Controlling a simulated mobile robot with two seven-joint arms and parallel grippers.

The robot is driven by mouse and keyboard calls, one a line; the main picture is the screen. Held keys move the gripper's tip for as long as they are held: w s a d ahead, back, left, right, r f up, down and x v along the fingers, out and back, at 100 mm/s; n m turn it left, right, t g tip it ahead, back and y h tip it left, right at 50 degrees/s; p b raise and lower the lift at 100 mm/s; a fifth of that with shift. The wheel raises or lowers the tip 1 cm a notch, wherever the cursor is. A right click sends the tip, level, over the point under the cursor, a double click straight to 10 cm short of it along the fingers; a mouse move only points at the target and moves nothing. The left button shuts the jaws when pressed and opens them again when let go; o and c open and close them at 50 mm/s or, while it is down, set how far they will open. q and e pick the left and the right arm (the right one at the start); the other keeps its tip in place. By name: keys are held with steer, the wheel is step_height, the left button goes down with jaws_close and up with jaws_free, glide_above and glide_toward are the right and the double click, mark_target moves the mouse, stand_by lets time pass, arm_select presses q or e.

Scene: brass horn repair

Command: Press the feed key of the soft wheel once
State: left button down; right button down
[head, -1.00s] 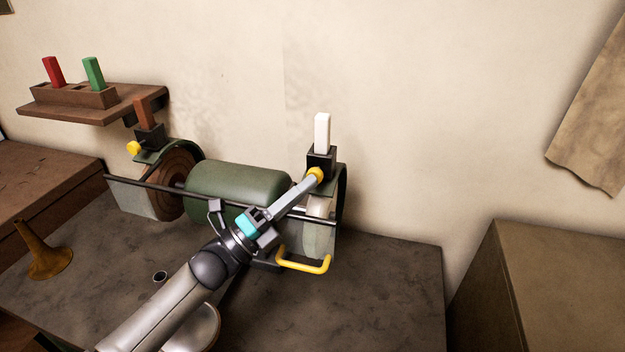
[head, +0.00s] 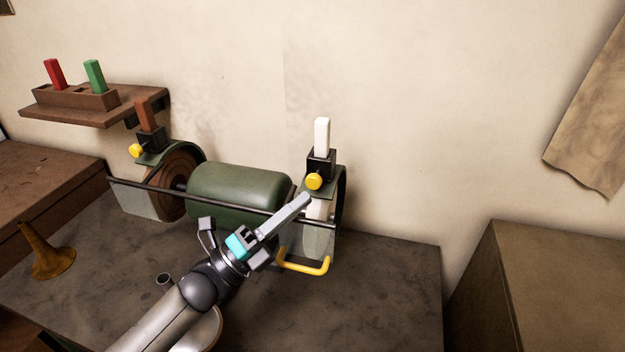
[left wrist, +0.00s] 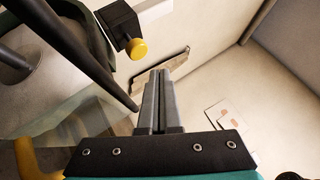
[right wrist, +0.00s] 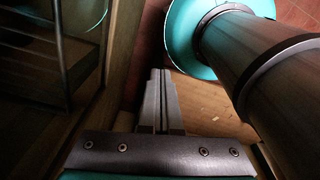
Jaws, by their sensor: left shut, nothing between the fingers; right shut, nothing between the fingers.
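The bench grinder-like machine has a pale wheel (head: 319,212) at its right end and a brown wheel (head: 170,190) at its left end. Above the pale wheel a black holder (head: 319,163) carries an upright white bar (head: 322,136), with a round yellow key (head: 314,181) on its front. My left gripper (head: 307,197) is shut and empty, its tips just below and in front of this key, with a small gap. The key also shows beyond the fingertips in the left wrist view (left wrist: 137,49). My right gripper (right wrist: 158,72) is shut and empty, away from the machine.
A second yellow key (head: 136,151) and a brown bar (head: 146,114) sit above the brown wheel. A dark rail (head: 230,207) crosses the machine's front, and a yellow handle (head: 305,268) juts out below the pale wheel. A brass bell (head: 50,254) stands on the bench's left.

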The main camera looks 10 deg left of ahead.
arm_select(q)
steer(key=shift+s+p, duration=0.5)
steer(key=shift+s, duration=1.1)
